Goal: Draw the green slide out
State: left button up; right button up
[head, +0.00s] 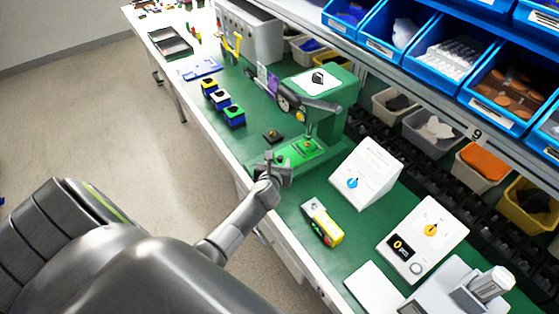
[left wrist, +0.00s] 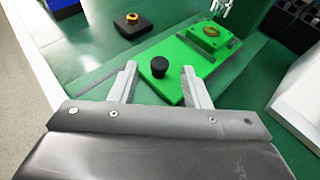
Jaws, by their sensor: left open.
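The green slide (head: 308,147) is a flat bright green plate at the base of the green press (head: 324,100). In the left wrist view the slide (left wrist: 184,60) has a black knob (left wrist: 159,67) at its near end and a raised block with a brass-coloured round part at its far end. My left gripper (head: 272,165) is at the near end of the slide. In the left wrist view its open fingers (left wrist: 164,80) stand on either side of the knob, with gaps to it. Whether the fingertips reach down to knob height is unclear. My right gripper is not in view.
A black block with a brass top (head: 272,136) sits left of the slide. A white box with a blue knob (head: 366,174) stands to the right, with a yellow-and-red device (head: 322,222) nearer the front. Several coloured blocks stand farther back along the green table (head: 285,215).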

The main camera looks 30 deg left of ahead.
aim_at(280, 158)
pick_arm(q)
jog(key=shift+b+x, duration=0.3)
jog(key=shift+x, duration=1.25)
jog(key=shift+c, duration=0.4)
grip_shut()
